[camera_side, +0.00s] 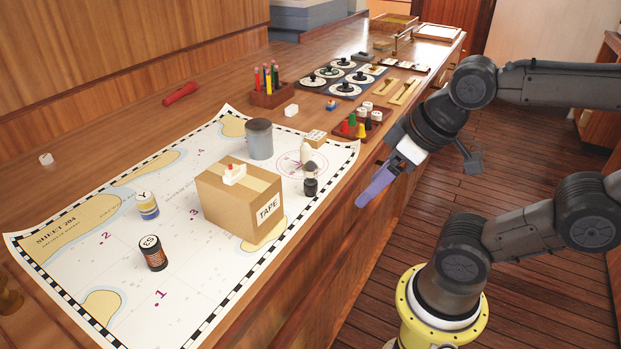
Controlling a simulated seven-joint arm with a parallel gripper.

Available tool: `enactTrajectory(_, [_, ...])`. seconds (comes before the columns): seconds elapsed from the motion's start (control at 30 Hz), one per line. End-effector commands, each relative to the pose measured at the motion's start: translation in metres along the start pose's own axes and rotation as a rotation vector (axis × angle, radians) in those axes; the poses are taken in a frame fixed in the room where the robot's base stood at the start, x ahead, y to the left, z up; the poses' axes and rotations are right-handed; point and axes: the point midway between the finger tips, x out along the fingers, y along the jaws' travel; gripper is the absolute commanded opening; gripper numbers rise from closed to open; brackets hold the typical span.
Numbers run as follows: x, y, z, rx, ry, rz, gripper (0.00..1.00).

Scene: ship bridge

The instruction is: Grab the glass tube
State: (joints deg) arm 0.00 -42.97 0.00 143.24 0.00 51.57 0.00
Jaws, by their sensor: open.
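I cannot clearly make out a glass tube in this view. A grey upright cylinder (259,139) stands on the chart behind the cardboard box; it looks opaque, and I cannot tell its material. A small dark bottle (310,186) stands right of the box, with a pale pointed piece (306,153) behind it. My gripper (374,188) has bluish-purple fingers and hangs beside the counter's right edge, right of the chart and apart from everything. It is open, and nothing shows between its fingers.
The cardboard box (227,204) marked TAPE carries a small white and red piece (234,174) and hides part of the chart (190,235). Two labelled jars (147,206) (153,253) stand left of it. A tray of coloured pieces (352,138) and a pen rack (270,97) stand farther back.

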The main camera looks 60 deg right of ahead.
Motion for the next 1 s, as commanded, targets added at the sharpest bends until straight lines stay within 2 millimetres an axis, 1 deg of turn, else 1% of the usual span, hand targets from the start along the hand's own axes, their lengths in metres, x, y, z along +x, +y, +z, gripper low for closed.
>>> enactTrajectory(0.17, [0.000,0.000,0.000,-0.014,0.000,0.000,0.76])
enactTrajectory(0.27, [0.000,0.000,0.002,-0.090,-0.009,-0.001,0.76])
enactTrajectory(0.3, [-0.001,0.000,0.004,-0.145,-0.019,-0.001,0.76])
enactTrajectory(0.37, [-0.006,0.000,0.000,-0.254,-0.019,-0.002,0.76])
enactTrajectory(0.47, [-0.018,0.000,-0.013,-0.477,-0.032,-0.007,0.76])
enactTrajectory(0.6, [-0.028,0.004,-0.043,-0.791,-0.089,-0.028,0.76])
enactTrajectory(0.67, [-0.030,0.007,-0.058,-0.919,-0.120,-0.044,0.76])
enactTrajectory(0.77, [-0.029,0.014,-0.086,-1.128,-0.177,-0.088,0.76])
enactTrajectory(0.87, [-0.019,0.026,-0.118,-1.325,-0.239,-0.156,0.76])
enactTrajectory(0.9, [-0.013,0.032,-0.130,-1.388,-0.262,-0.187,0.76])
enactTrajectory(1.0, [0.006,0.046,-0.154,-1.487,-0.309,-0.260,0.76])
